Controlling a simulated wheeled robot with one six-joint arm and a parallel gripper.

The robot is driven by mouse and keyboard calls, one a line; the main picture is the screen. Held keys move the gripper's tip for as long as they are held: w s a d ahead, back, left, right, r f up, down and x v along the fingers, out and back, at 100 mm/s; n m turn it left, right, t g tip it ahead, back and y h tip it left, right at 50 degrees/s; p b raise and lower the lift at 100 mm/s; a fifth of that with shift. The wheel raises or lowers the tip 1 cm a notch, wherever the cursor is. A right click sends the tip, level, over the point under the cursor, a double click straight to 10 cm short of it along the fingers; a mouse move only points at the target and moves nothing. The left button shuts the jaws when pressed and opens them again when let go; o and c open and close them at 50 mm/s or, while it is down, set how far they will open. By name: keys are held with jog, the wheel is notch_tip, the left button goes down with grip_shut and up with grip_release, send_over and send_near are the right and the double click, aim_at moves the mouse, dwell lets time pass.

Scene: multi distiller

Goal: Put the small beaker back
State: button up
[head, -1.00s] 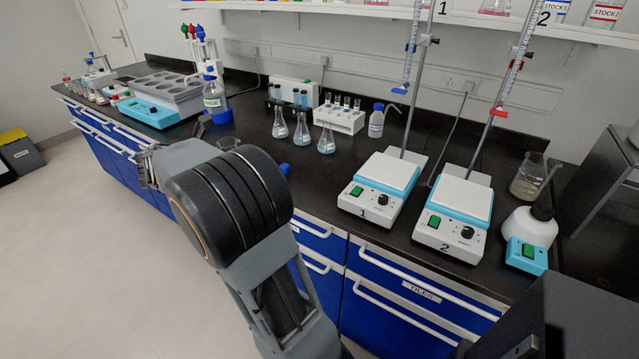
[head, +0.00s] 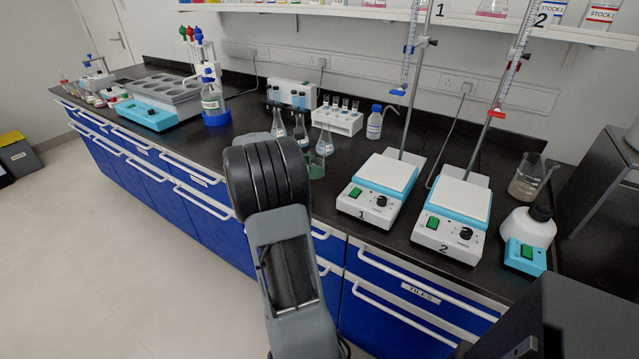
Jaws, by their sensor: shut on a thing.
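The small beaker (head: 317,168), clear glass with a little greenish liquid, is upright at the bench's front side, just in front of the conical flasks. My gripper (head: 305,150) is mostly hidden behind my own dark arm joint; only a dark part shows beside the beaker. It is shut on the small beaker. Whether the beaker's base touches the bench or hangs just above it, I cannot tell.
Conical flasks (head: 326,142) stand close behind the beaker, with a white tube rack (head: 338,122) beyond. Stirrer 1 (head: 378,193) and stirrer 2 (head: 452,218) are to the right, under burettes. A wash bottle (head: 375,124) stands behind. Bare black bench lies left of the flasks.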

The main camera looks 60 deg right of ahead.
aim_at(320, 189)
jog(key=shift+s+d+f, duration=0.25)
jog(key=shift+d+f, duration=0.2)
jog(key=shift+f, duration=0.15)
jog(key=shift+s+d+f, duration=0.25)
jog(key=shift+d+f, duration=0.15)
jog(key=shift+f, duration=0.2)
jog(key=shift+s+d+f+b, duration=0.1)
jog(key=shift+f+b, duration=0.1)
jog(key=shift+f, duration=0.7)
jog(key=shift+d+f+b, duration=0.1)
jog(key=shift+f+b, duration=0.05)
jog(key=shift+f, duration=0.7)
jog(key=shift+f, duration=0.15)
jog(key=o, duration=1)
